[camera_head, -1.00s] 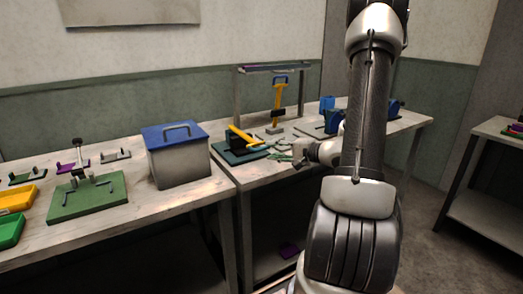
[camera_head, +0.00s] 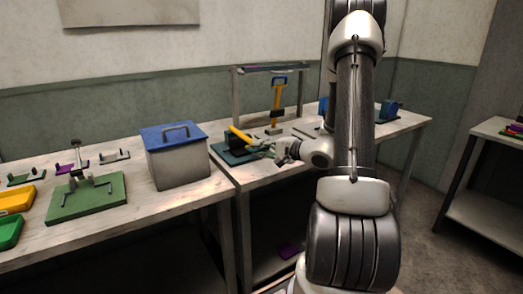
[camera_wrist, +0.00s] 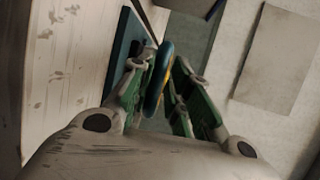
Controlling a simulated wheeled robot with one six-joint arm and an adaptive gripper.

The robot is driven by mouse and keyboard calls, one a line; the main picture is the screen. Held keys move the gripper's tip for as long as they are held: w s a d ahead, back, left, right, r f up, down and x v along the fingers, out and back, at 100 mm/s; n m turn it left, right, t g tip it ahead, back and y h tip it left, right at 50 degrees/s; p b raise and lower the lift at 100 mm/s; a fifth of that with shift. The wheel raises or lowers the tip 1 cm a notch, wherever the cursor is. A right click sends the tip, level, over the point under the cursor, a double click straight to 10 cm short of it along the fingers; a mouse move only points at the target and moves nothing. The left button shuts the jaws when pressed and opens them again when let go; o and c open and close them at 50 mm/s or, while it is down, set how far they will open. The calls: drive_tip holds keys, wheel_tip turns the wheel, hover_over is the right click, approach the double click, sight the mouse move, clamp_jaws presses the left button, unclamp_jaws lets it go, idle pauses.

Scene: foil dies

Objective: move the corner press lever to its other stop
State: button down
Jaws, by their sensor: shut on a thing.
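The corner press (camera_head: 236,142) is a dark block on a teal base plate at the near left of the right-hand bench, with a yellow lever (camera_head: 240,134) slanting down to the right. My gripper (camera_head: 262,149) is at the lever's lower right end and hides it in the head view. In the wrist view my gripper (camera_wrist: 161,68) has its green-lined fingers on both sides of a blue rounded handle (camera_wrist: 156,85) with yellow inside it. The gripper is shut on this handle. The teal plate (camera_wrist: 125,42) shows left of the fingers.
A grey box with a blue lid (camera_head: 180,165) stands on the left bench. Blue devices (camera_head: 389,110) sit at the right, partly behind my arm.

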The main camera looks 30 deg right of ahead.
drive_tip(key=shift+s+f, duration=0.15)
drive_tip(key=shift+f, duration=0.05)
drive_tip(key=shift+r+g, duration=0.5)
drive_tip(key=shift+r, duration=0.45)
drive_tip(key=w+r+m+g, duration=0.1)
drive_tip(key=w+r, duration=0.2)
drive_tip(key=r, duration=0.4)
drive_tip(key=w+r+g, duration=0.1)
drive_tip(key=w+r, duration=0.2)
drive_tip(key=r, duration=0.5)
drive_tip(key=w+r+g, duration=0.1)
drive_tip(key=w+r, duration=0.3)
drive_tip(key=w, duration=0.3)
drive_tip(key=w+r+g+h, duration=0.1)
drive_tip(key=w+r, duration=0.3)
drive_tip(key=w, duration=0.4)
drive_tip(key=shift+a+m, duration=0.4)
drive_tip(key=shift+r, duration=0.15)
